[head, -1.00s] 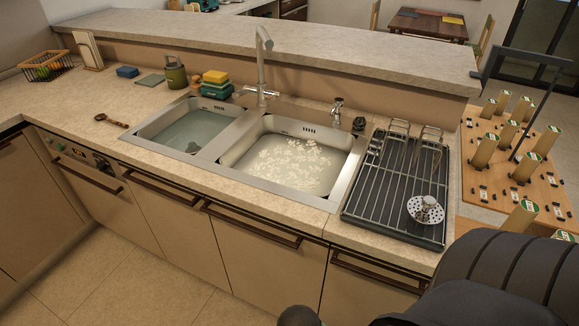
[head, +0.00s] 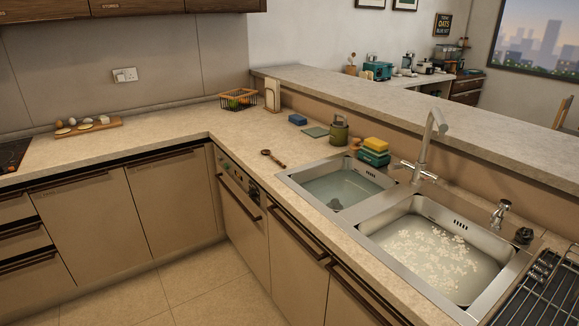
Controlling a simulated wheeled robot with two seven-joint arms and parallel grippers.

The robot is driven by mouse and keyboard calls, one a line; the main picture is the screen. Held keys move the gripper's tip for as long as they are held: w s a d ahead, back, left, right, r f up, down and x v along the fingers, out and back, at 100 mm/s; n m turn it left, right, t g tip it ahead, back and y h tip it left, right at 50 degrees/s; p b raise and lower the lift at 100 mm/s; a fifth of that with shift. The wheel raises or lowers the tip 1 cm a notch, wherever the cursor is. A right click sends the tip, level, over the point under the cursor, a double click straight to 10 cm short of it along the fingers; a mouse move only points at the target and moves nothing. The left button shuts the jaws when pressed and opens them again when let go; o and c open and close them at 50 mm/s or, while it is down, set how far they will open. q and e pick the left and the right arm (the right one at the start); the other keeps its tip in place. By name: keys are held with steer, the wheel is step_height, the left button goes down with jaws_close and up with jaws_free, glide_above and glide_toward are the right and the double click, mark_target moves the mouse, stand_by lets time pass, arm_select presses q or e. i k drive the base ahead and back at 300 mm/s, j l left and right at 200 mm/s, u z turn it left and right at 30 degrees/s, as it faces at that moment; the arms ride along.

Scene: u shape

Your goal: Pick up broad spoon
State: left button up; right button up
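A brown spoon (head: 272,158) lies flat on the stone countertop, left of the double sink and near the inner corner of the counter. I cannot tell for sure that it is the broad spoon. Nothing touches it or covers it. Neither of my grippers shows in the head view now.
The double sink (head: 392,208) holds water, with foam in its right basin. A dish rack (head: 541,290) stands at far right. A green canister (head: 338,130), sponges (head: 375,148) and a wire basket (head: 238,99) sit behind the spoon. Open floor (head: 195,295) lies in front of the cabinets.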

mark_target(264, 151)
steer(key=i+j+z, duration=0.1)
steer(key=i+j, duration=0.75)
steer(key=i, duration=0.15)
